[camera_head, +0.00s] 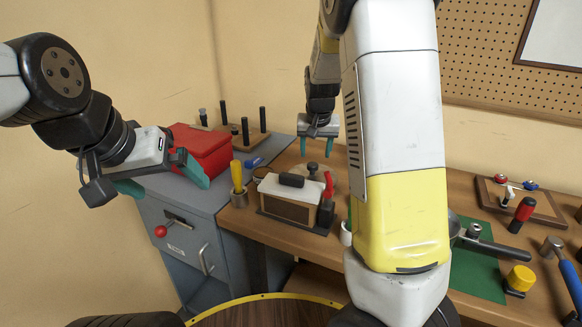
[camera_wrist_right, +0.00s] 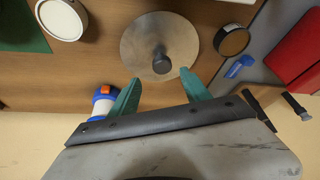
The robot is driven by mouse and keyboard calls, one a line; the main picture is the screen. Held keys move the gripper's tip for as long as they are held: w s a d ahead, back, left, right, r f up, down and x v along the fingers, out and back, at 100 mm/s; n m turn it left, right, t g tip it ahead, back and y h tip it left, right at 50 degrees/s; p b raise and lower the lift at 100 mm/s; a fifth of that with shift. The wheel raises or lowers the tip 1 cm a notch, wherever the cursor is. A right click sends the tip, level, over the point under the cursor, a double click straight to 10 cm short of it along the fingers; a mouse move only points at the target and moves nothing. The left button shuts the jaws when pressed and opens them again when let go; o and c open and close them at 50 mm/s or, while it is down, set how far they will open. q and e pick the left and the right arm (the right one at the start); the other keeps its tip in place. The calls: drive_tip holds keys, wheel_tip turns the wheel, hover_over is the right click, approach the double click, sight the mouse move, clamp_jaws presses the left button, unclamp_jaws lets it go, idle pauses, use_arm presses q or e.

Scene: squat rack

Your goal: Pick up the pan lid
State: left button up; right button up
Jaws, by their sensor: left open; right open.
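The pan lid is a round, grey metal disc with a dark knob in its middle. It lies on the wooden workbench and shows whole in the right wrist view (camera_wrist_right: 140,40). In the head view its knob (camera_head: 313,168) shows behind a white-topped box, which hides part of the disc. My right gripper (camera_head: 316,150) is open and empty above the lid. In the wrist view its green fingertips (camera_wrist_right: 160,78) are spread at the lid's near edge, on either side of the knob's line. My left gripper (camera_head: 165,182) is open and empty over the grey cabinet at left.
The white-topped box (camera_head: 290,197) stands in front of the lid. A cup with a yellow-handled tool (camera_head: 238,178) is left of it. A red box (camera_head: 203,150) sits on the grey cabinet (camera_head: 180,235). In the wrist view, a blue-and-white object (camera_wrist_right: 103,101) is beside the gripper.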

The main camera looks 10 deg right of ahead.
sight(313, 164)
drive_tip(key=x, duration=0.8)
drive_tip(key=shift+a+f, duration=0.1)
drive_tip(key=shift+a, duration=0.15)
clamp_jaws()
